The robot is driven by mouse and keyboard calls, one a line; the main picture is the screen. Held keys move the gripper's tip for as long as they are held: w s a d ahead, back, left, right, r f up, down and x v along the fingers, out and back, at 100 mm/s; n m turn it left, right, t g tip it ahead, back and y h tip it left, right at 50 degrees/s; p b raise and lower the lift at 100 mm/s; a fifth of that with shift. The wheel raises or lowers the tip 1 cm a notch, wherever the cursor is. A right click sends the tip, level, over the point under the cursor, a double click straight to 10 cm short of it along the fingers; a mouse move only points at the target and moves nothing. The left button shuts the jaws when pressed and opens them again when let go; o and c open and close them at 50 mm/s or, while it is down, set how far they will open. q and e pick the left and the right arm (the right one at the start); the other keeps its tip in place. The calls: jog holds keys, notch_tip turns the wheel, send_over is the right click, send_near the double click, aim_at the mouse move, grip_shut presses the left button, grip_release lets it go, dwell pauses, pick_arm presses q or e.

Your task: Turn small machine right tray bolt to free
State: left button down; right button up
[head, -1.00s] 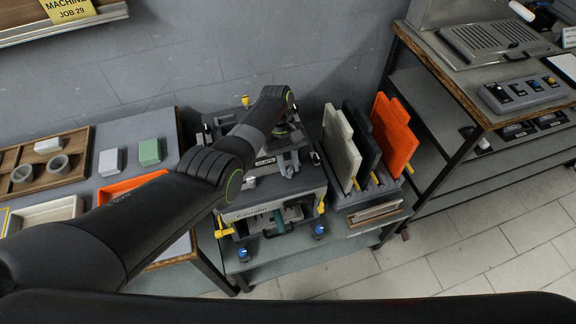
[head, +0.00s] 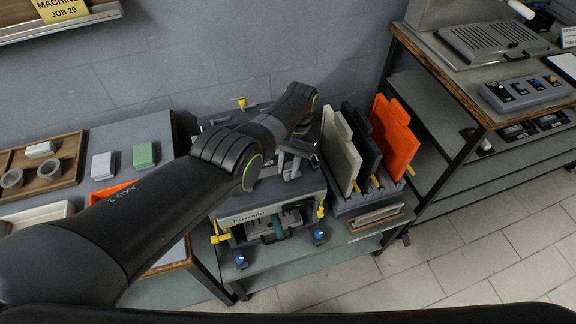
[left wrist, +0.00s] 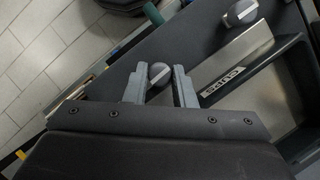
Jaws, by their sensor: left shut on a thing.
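The small machine (head: 262,216) stands on a low table beside the rack of panels. A grey round bolt knob (left wrist: 160,74) sits on the picture-left side of this label, and a second grey knob (left wrist: 240,12) is farther up. My left gripper (left wrist: 161,82) is shut on the first knob, a finger on each side. In the head view my arm covers much of the machine top, and the gripper (head: 290,167) shows only partly. My right gripper is out of view.
A rack holds a cream panel (head: 341,150), a dark one and an orange panel (head: 394,138) close right of the machine. Yellow handles (head: 220,236) and blue knobs (head: 241,259) are at its front. A wooden tray with cups (head: 60,170) stands left.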

pick_arm(q)
jog(key=c, duration=2.2)
grip_release()
jog(key=shift+m, duration=0.5)
jog(key=c, duration=1.2)
grip_release()
jog(key=shift+r, duration=0.1)
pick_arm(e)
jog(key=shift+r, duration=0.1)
